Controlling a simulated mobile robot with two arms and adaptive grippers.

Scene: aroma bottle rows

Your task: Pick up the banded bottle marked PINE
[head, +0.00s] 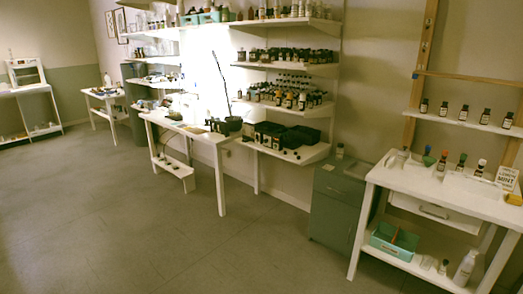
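Several small dark bottles stand in a row on the white wall shelf (462,122) at the right, such as one dark bottle (464,112) near its middle. Neither of my grippers is in view.
A card reading LEMON MINT (507,178) stands on the right table. A teal crate (392,241) and a white bottle (465,267) are on its lower shelf. A grey-green cabinet (335,205) stands left of it. Crowded shelves line the back wall. The grey floor (170,235) is open.

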